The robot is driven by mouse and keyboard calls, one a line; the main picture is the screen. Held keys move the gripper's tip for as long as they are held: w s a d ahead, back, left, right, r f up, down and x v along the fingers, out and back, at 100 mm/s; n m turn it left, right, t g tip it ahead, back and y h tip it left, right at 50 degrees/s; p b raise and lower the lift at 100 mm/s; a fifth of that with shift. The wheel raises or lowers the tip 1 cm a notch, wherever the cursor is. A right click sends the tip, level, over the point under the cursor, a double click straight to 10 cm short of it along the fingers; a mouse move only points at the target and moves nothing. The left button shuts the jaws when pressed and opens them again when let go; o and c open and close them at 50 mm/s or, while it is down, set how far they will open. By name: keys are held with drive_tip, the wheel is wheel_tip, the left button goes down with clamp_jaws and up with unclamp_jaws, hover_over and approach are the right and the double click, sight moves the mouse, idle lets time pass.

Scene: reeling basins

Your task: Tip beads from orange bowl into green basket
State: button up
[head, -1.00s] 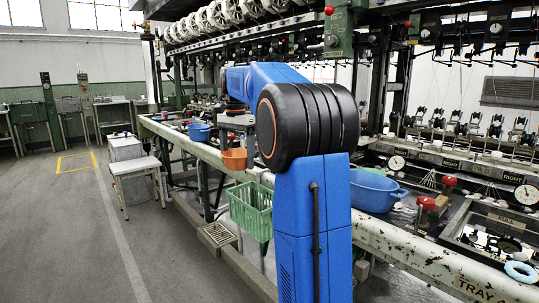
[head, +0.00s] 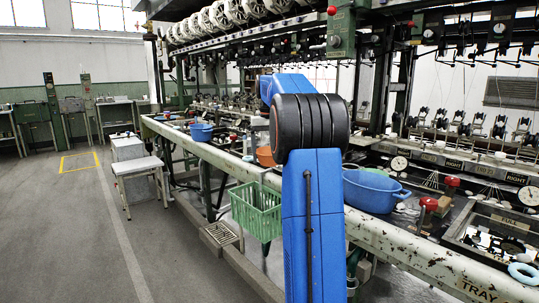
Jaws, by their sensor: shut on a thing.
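The orange bowl (head: 265,156) is partly hidden behind my blue and black arm; only its left part shows. My gripper (head: 261,139) is mostly hidden behind the arm's black joint, just above the bowl, and is shut on it. The green basket (head: 255,208) is at the bench's front side, below the bowl in the picture; my arm stands close to its right edge. I cannot tell whether the bowl is right over the basket. The beads are not visible, and the bowl's tilt is unclear.
A blue basin (head: 372,190) sits at the bench to the right of my arm. A smaller blue bowl (head: 201,132) is farther along the bench. A white stool (head: 138,170) stands at left. The grey floor on the left is open.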

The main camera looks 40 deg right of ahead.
sight(264, 164)
drive_tip(key=h, duration=0.1)
drive_tip(key=f+h, duration=0.1)
drive_tip(key=h, duration=0.1)
drive_tip(key=shift+a+f+t, duration=0.25)
drive_tip(key=shift+f+t, duration=0.15)
wheel_tip(264, 164, down, 3)
drive_tip(key=h, duration=0.2)
drive_tip(key=t+h, duration=0.1)
drive_tip(key=h, duration=0.1)
drive_tip(key=shift+a+r+h, duration=0.1)
drive_tip(key=shift+r+h, duration=0.1)
drive_tip(key=shift+h, duration=0.1)
drive_tip(key=shift+s+a+f+h, duration=0.1)
drive_tip(key=shift+a+h, duration=0.15)
drive_tip(key=shift+h, duration=0.45)
drive_tip(key=shift+s+a+h, duration=0.1)
drive_tip(key=shift+a+h, duration=0.15)
drive_tip(key=shift+h, duration=0.45)
drive_tip(key=shift+s+a+t+h, duration=0.15)
drive_tip(key=shift+a+t+h, duration=0.45)
drive_tip(key=shift+h, duration=1.15)
drive_tip(key=shift+s+a+t+h, duration=0.1)
drive_tip(key=shift+a+t+h, duration=0.25)
drive_tip(key=shift+a+h, duration=1)
drive_tip(key=shift+s+a+t+h, duration=0.2)
drive_tip(key=shift+t+h, duration=0.25)
drive_tip(key=shift+h, duration=1.75)
drive_tip(key=shift+r, duration=0.2)
